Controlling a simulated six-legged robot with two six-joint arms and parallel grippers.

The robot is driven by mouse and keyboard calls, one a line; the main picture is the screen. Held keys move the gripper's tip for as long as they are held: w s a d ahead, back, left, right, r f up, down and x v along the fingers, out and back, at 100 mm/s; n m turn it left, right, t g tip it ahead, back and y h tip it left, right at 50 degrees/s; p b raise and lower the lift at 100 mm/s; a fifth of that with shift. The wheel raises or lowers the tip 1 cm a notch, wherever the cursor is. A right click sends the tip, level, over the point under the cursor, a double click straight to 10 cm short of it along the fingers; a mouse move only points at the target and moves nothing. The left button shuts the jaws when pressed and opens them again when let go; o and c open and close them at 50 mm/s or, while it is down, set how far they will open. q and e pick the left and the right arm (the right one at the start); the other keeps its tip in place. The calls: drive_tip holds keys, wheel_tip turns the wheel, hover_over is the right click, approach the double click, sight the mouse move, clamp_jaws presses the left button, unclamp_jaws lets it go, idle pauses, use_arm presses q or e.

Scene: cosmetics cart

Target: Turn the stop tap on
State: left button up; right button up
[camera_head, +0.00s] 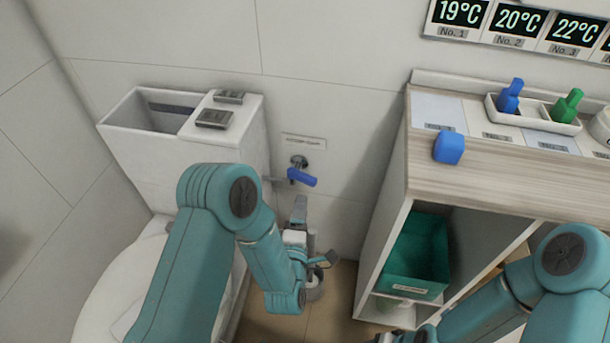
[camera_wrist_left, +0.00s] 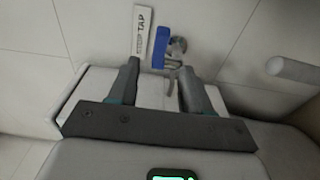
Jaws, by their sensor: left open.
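The stop tap (camera_head: 299,162) is a small metal valve on the tiled wall beside the toilet tank. Its blue lever handle (camera_head: 302,178) points right and slightly down in the head view. In the left wrist view the blue handle (camera_wrist_left: 160,47) lies beside the metal valve (camera_wrist_left: 177,47), ahead of the fingertips. My left gripper (camera_head: 315,235) is open and empty, below the tap and apart from it. Its two fingers (camera_wrist_left: 159,66) frame the tap's pipe in the wrist view. My right arm is at the lower right; its gripper is largely cut off at the bottom edge.
A label plate (camera_head: 303,142) is above the tap; in the wrist view it reads "STOP TAP" (camera_wrist_left: 142,32). The white toilet tank (camera_head: 185,150) stands left. A wood-topped cabinet (camera_head: 500,175) with a green bin (camera_head: 415,255) stands right.

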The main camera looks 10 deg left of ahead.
sight(305, 183)
use_arm(q)
drive_tip(key=w, duration=0.7)
drive_tip(key=w+a+b, duration=0.1)
drive_tip(key=w, duration=0.2)
drive_tip(key=shift+w, duration=0.4)
drive_tip(key=shift+f, duration=0.1)
clamp_jaws()
